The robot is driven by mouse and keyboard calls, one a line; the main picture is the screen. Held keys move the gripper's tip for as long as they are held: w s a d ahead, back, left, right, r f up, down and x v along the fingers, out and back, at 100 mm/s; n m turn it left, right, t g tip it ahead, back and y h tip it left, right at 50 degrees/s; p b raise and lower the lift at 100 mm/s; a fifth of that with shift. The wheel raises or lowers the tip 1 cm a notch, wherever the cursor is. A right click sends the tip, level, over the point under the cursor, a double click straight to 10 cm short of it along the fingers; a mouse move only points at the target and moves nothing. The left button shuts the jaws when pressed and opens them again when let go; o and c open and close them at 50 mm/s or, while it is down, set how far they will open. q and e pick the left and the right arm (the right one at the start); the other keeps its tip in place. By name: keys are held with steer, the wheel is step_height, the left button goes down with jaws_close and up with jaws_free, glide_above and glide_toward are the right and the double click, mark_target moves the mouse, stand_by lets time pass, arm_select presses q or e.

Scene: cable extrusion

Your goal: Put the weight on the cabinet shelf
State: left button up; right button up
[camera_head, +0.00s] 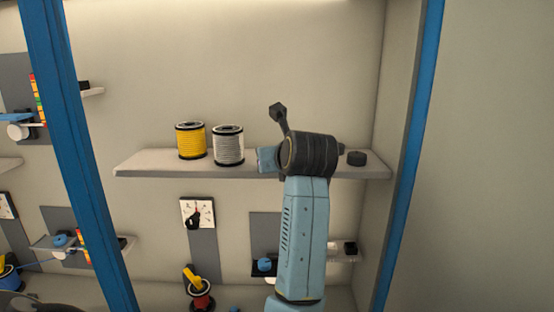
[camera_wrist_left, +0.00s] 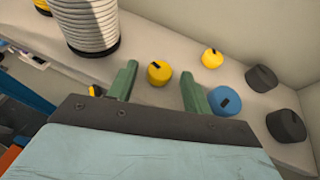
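The cabinet shelf (camera_head: 250,171) runs across the middle of the head view. In the left wrist view, my left gripper (camera_wrist_left: 158,68) is open over the shelf, its two green fingers apart. A yellow weight (camera_wrist_left: 159,75) stands on the shelf between and just beyond the fingertips; I see no clear contact. A smaller yellow weight (camera_wrist_left: 212,58), a blue weight (camera_wrist_left: 226,101) and two black weights (camera_wrist_left: 262,78) (camera_wrist_left: 286,126) stand to its right. My right gripper is out of view.
A yellow spool (camera_head: 191,140) and a white spool (camera_head: 228,145) stand on the shelf left of my arm; the white one also shows in the left wrist view (camera_wrist_left: 88,25). Blue cabinet posts (camera_head: 75,150) (camera_head: 410,150) flank the opening. The shelf's left end is bare.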

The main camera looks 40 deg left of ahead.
arm_select(q)
steer(key=shift+r, duration=0.15)
steer(key=shift+d+r, duration=0.15)
steer(key=shift+d, duration=0.05)
steer(key=b+v, duration=0.1)
steer(key=v, duration=0.6)
steer(key=shift+s, duration=0.1)
